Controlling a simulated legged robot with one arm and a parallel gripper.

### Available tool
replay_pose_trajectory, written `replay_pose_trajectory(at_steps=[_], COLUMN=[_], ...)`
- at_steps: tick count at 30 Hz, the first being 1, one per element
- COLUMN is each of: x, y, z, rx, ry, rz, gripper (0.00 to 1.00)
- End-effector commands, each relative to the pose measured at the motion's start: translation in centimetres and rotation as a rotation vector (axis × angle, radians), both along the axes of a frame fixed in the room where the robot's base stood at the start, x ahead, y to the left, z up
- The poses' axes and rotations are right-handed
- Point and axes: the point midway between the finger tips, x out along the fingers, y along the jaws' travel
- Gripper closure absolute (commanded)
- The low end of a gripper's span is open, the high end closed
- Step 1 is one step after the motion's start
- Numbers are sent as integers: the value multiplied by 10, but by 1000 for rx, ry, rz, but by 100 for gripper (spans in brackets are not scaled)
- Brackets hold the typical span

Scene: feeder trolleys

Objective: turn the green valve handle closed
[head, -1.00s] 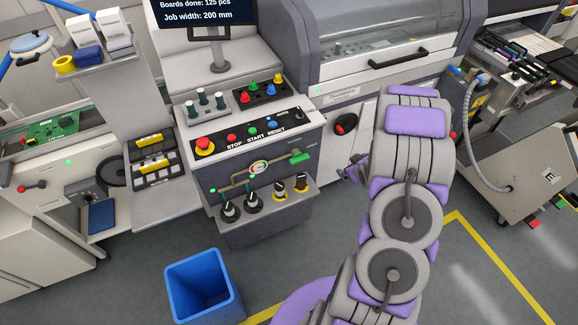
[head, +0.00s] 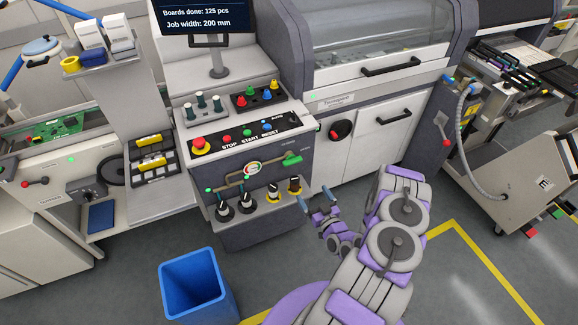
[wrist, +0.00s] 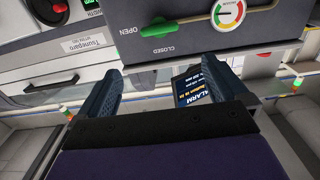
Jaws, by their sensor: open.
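The green valve handle (head: 292,160) is on the right end of a pipe on the front of the grey control cabinet. It also shows in the wrist view (wrist: 160,27), lying nearly level and pointing towards the word OPEN; the word CLOSED is below it. My gripper (head: 316,198) is open and empty, below and to the right of the handle and apart from it. In the wrist view, both blue fingers (wrist: 163,70) are spread wide, with the handle beyond them near the top edge.
A round gauge (head: 252,169) sits on the pipe left of the handle. A red emergency button (head: 200,145) is on the panel above. A blue bin (head: 200,286) stands on the floor at lower left.

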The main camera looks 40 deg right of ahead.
Motion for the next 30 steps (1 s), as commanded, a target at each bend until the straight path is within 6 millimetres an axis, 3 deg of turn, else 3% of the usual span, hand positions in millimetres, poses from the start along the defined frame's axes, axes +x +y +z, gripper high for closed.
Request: replay_pose_trajectory(at_steps=[5,14,30], x=[12,52,141], y=[-3,-13,-33], z=[0,1,-1], rx=[-1,-5,-2], ry=[-3,-5,-3], rz=[2,3,3], gripper=[0,0,0])
